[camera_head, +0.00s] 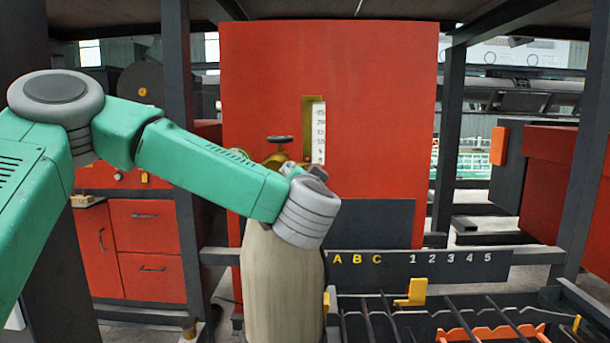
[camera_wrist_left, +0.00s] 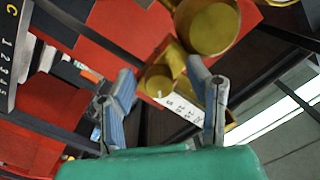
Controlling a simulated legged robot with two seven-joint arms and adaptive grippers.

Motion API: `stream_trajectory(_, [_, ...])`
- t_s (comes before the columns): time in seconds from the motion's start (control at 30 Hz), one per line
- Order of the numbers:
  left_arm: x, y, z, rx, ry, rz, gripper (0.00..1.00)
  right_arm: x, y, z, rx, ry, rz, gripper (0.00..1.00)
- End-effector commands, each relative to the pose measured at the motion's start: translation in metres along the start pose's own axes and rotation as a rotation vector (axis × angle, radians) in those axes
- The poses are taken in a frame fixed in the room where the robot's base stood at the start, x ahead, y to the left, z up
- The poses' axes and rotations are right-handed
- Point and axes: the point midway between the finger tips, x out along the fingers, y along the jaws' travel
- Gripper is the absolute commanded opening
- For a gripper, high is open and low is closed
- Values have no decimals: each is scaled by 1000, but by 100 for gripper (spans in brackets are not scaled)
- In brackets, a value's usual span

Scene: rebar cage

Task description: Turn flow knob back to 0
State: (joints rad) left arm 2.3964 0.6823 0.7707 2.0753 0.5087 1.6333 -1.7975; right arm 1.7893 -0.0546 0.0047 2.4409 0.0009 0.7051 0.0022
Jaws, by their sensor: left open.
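A brass flow gauge with a white number scale (camera_head: 318,135) stands in front of the red cabinet in the head view. To its left is a small round knob (camera_head: 279,139) with a brass fitting below it. My left gripper (camera_head: 303,171) is at the end of the green arm, just below the gauge and knob, largely hidden by my wrist. In the wrist view the left gripper (camera_wrist_left: 160,68) is open, its jaws apart with nothing held. A round brass part (camera_wrist_left: 208,27) lies beyond the right finger, and the number scale (camera_wrist_left: 178,119) shows between the fingers. I cannot read the setting.
A dark rail with letters and numbers (camera_head: 400,258) runs to the right, with a yellow bracket (camera_head: 412,292) and dark bars below. Dark posts (camera_head: 448,130) stand around the red cabinet (camera_head: 380,110).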

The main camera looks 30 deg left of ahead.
Motion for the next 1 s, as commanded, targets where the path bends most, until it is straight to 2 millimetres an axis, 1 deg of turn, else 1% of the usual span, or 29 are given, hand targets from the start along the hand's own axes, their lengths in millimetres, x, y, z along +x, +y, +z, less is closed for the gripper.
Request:
stream_trajectory(0.27, [-3, 4, -5, 4, 3, -1, 45, 0, 0, 0, 0, 0, 0, 78])
stream_trajectory(0.37, [-4, 4, -6, 5, 3, -1, 13, 0, 0, 0, 0, 0, 0, 78])
stream_trajectory(0.4, [-3, 4, -6, 5, 3, 0, 0, 0, 0, 0, 0, 0, 0, 78])
stream_trajectory(0.77, [-1, 4, -3, -25, 3, 5, 0, 0, 0, 0, 0, 0, 0, 78])
stream_trajectory(1.0, [-1, 3, -3, -146, -3, 6, 0, 1, 0, 0, 0, 0, 0, 78])
